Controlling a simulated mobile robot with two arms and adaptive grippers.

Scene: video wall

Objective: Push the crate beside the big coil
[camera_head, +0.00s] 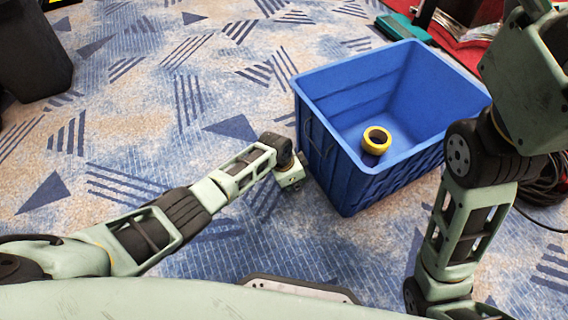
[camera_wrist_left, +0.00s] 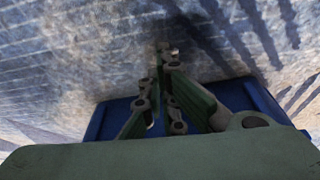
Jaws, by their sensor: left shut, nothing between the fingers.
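The blue crate (camera_head: 345,178) stands open and upright on the carpet, right of centre in the head view. In the left wrist view its blue side (camera_wrist_left: 262,97) shows behind my gripper. My left gripper (camera_head: 292,180) is low beside the crate's left wall, shut and empty; its closed fingers also show in the left wrist view (camera_wrist_left: 166,52). I cannot tell whether it touches the wall. A black cable coil (camera_head: 545,183) lies right of the crate, partly hidden by my right arm. My right gripper is out of view.
A yellow and black tape roll (camera_head: 376,139) lies inside the crate. A black bin (camera_head: 33,50) stands at the far left. The carpet left of the crate is clear.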

